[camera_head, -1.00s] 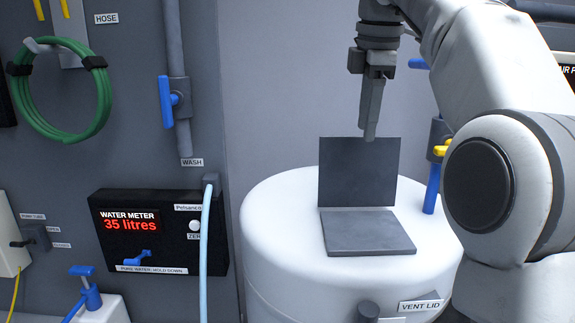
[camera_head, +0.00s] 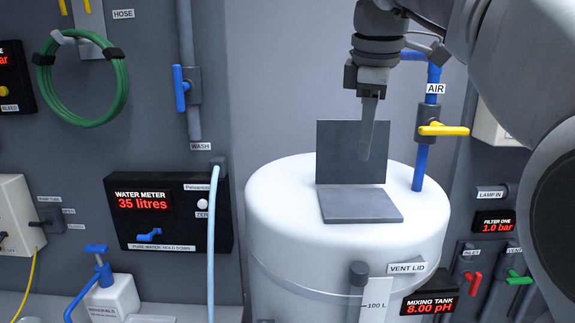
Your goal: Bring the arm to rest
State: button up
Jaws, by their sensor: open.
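My gripper (camera_head: 367,150) points down above the white mixing tank (camera_head: 275,215), in front of the raised grey plate on its top. Its fingers are seen nearly edge-on, and it is open with nothing visible in it. The vent lid (camera_head: 340,150) stands upright, behind a flat dark grey plate (camera_head: 360,206) on the tank top. From this view I cannot tell whether the fingertips touch the lid; they appear in front of it. My arm fills the upper right of the view.
A blue air pipe with a yellow-handled valve (camera_head: 440,129) rises close to the right of my gripper. A wall panel at left carries a green hose (camera_head: 120,95), a blue wash valve (camera_head: 180,88) and a water meter (camera_head: 140,202) reading 35 litres. A mixing tank display (camera_head: 430,304) reads 8.00 pH.

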jog(key=s+f+m+b, duration=0.1)
jog(key=s+f+m, duration=0.3)
jog(key=f, duration=0.5)
jog(key=s+d+f+m+t+b, duration=0.1)
jog(key=s+f+m+b, duration=0.1)
jog(key=s+f+m, duration=0.3)
jog(key=s+f+m+t+b, duration=0.1)
jog(key=s+f+m, duration=0.4)
jog(key=s+f, duration=0.6)
notch_tip(320, 180, down, 4)
jog(key=shift+d+r+b, duration=0.25)
jog(key=shift+b, duration=0.45)
jog(key=shift+s+d, duration=0.1)
